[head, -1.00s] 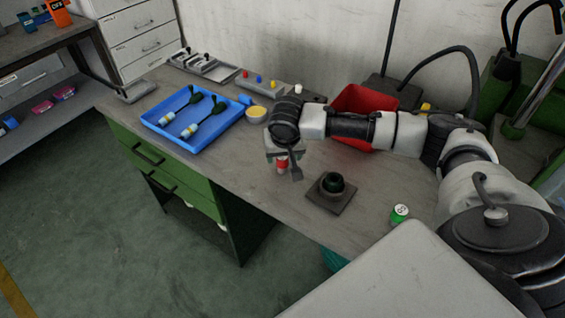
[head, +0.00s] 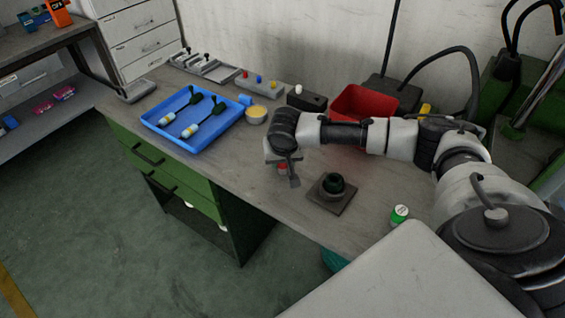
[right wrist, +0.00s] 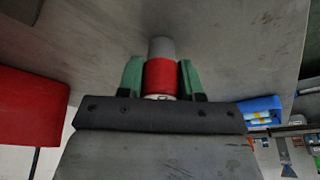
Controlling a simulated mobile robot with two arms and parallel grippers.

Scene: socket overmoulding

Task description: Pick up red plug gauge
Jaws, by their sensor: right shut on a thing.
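The red plug gauge (head: 283,168) stands at the bench's front part, largely covered by my right gripper (head: 287,172) in the head view. In the right wrist view, the gauge (right wrist: 161,76) shows a red band, a grey end and a white end with a mark. The green fingers of my right gripper (right wrist: 160,72) lie against both sides of its red band, shut on it. I cannot tell whether the gauge touches the bench. My left gripper is not in view.
A dark fixture on a square plate (head: 330,200) sits close right of the gripper. A green cylinder with a white top (head: 399,215) is further right. Behind are a red bin (head: 351,103), a yellow-topped cup (head: 256,115) and a blue tray (head: 225,124) holding two tools.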

